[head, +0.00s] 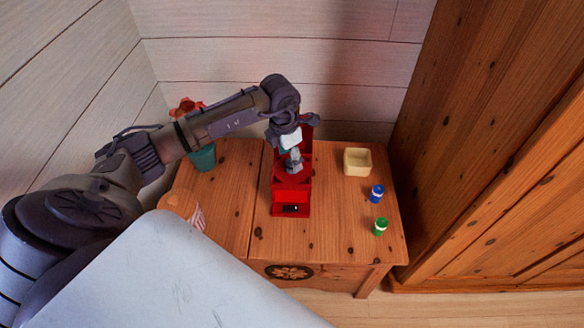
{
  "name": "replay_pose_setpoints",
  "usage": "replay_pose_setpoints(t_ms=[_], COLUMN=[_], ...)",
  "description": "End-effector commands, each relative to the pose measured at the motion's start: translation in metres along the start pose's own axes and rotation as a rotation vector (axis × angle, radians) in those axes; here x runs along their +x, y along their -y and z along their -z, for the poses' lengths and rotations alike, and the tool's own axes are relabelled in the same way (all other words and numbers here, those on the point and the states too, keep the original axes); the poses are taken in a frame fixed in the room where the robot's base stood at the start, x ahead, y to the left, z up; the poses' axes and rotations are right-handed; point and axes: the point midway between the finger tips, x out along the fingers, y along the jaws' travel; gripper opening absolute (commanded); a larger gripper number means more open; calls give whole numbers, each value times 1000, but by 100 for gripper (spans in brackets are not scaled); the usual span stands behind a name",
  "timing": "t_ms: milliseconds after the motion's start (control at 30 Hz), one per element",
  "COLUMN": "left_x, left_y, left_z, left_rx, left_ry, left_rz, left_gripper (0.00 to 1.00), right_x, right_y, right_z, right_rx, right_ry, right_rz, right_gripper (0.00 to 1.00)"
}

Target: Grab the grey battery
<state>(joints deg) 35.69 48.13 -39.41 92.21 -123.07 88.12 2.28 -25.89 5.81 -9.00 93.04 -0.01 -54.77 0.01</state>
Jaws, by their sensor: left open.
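I cannot make out a grey battery; the gripper and wrist cover part of the box's inside. A small blue-and-white cylinder (377,193) and a small green-and-white cylinder (380,227) stand at the table's right side. My right gripper is not in view.
A cream square bowl (357,168) stands right of the red box. A teal pot (203,158) with orange flowers stands behind my left arm. A wooden wardrobe (490,130) borders the right; the table (335,225) is bare in front.

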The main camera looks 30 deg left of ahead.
Motion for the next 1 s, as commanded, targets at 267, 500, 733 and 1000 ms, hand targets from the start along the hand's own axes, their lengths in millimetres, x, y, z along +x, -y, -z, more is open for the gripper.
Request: replay_pose_setpoints(t_ms=[267, 500, 733, 1000], left_x=[32, 32, 32, 31], left_y=[0, 0, 0, 0], left_z=[-2, -2, -2, -2], left_rx=[0, 1, 1, 1], left_ry=[-1, 0, 0, 1], left_rz=[0, 0, 0, 0], left_gripper=[63, 60, 22, 0], right_x=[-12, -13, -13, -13], right_y=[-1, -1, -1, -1], right_z=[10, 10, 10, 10], right_rx=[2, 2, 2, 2], right_ry=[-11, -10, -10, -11], right_rz=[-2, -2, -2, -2], right_gripper=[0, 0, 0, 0])
